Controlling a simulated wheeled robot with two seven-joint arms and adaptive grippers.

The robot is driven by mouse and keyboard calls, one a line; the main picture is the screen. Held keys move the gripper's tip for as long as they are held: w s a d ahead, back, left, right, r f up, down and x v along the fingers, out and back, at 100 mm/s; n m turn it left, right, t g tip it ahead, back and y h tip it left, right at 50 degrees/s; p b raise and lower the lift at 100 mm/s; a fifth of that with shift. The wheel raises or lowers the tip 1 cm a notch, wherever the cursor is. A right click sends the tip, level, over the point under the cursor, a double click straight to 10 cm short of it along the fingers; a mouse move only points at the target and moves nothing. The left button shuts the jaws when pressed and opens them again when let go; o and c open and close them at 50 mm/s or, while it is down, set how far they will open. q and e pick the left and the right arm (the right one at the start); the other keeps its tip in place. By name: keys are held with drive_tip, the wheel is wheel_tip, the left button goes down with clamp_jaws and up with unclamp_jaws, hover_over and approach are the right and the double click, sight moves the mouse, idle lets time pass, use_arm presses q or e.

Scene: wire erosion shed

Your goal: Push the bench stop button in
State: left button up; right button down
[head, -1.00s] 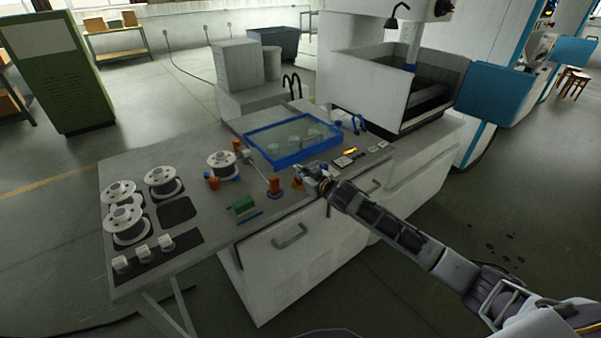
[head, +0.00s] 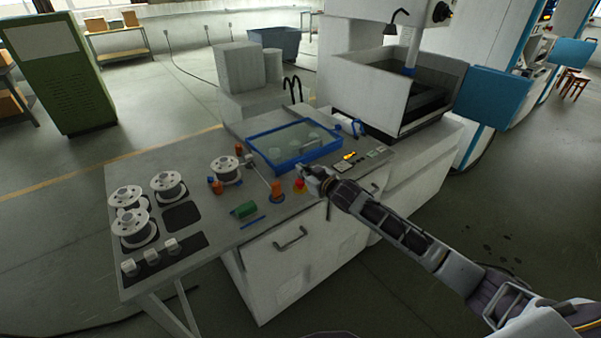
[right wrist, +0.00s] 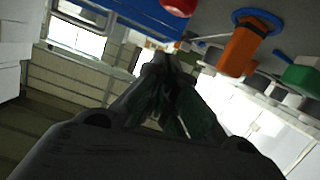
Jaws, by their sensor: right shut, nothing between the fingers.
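The red stop button (head: 300,184) sits near the front edge of the bench top (head: 268,211), beside an orange post. In the right wrist view the red button (right wrist: 178,4) is cut by the top edge. My right gripper (head: 304,170) is shut and empty, just behind and slightly right of the button in the head view. Its fingertips (right wrist: 160,60) point below the button in the wrist view. I cannot tell whether they touch anything. My left gripper is not in view.
A blue-framed tray (head: 294,159) lies behind the gripper. An orange post (head: 277,190) stands left of the button, with a green block (head: 244,210) further left. White spools (head: 134,229) stand at the left. A small panel (head: 345,165) lies to the right.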

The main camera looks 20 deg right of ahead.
drive_tip(key=b+v, duration=0.1)
drive_tip(key=v, duration=0.7)
drive_tip(key=shift+r, duration=0.15)
drive_tip(key=shift+s, duration=0.15)
idle(0.5)
drive_tip(key=shift+n, duration=0.3)
